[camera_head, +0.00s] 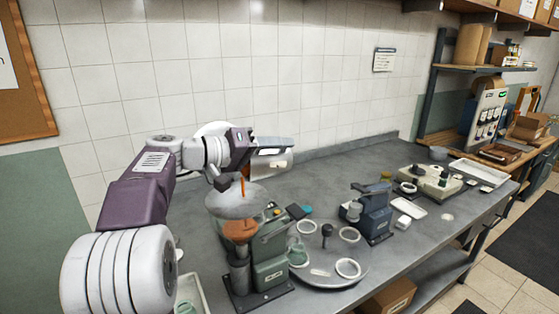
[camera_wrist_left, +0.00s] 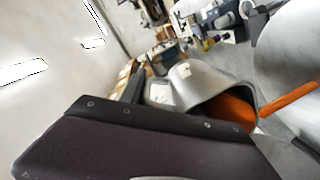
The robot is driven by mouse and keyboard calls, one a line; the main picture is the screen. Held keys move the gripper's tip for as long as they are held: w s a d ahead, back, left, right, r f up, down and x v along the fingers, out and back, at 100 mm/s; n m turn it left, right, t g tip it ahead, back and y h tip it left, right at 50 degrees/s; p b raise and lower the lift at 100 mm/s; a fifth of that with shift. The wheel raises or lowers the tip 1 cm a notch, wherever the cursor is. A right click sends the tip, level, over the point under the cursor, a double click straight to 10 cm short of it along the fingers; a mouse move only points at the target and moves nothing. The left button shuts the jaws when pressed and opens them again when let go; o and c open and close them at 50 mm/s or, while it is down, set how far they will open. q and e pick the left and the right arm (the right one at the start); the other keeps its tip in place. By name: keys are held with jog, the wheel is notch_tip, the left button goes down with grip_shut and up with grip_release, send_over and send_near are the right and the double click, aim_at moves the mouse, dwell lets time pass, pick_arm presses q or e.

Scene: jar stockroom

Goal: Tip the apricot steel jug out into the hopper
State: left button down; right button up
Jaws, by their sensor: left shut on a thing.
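My left gripper (camera_head: 270,151) is shut on the steel jug (camera_head: 279,163) and holds it tipped above the hopper (camera_head: 236,203). In the left wrist view the jug (camera_wrist_left: 195,82) lies on its side, with orange contents inside its mouth. An orange stream (camera_head: 243,187) runs from the mouth down toward the hopper, a wide steel bowl on a grey-green machine (camera_head: 270,265). The stream (camera_wrist_left: 290,99) also shows in the left wrist view, passing in front of the hopper's pale metal (camera_wrist_left: 290,50). The hopper's inside is mostly hidden. My right gripper is out of view.
A round tray (camera_head: 325,278) with rings and small items stands right of the machine. A blue-grey device (camera_head: 371,212) and a pale scale-like unit (camera_head: 430,183) stand farther right. The tiled wall is close behind the bench.

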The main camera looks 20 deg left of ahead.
aim_at(255, 160)
pick_arm(q)
jog(key=shift+s+a+r+t+h+b, duration=0.6)
jog(key=shift+t+b, duration=0.25)
jog(key=shift+b, duration=1.8)
jog(key=shift+s+a+r+t+h+b, duration=0.25)
jog(key=shift+s+a+t+h+b, duration=0.45)
jog(key=shift+b, duration=1.9)
jog(key=t+h+b, duration=0.1)
jog(key=b, duration=0.2)
jog(key=s+t+h+b, duration=0.1)
jog(key=b, duration=0.2)
jog(key=shift+s+a+r, duration=0.2)
jog(key=shift+a+r, duration=0.2)
jog(key=shift+s+a+r+t+b, duration=0.2)
jog(key=shift+r+t+b, duration=0.15)
jog(key=shift+b, duration=0.3)
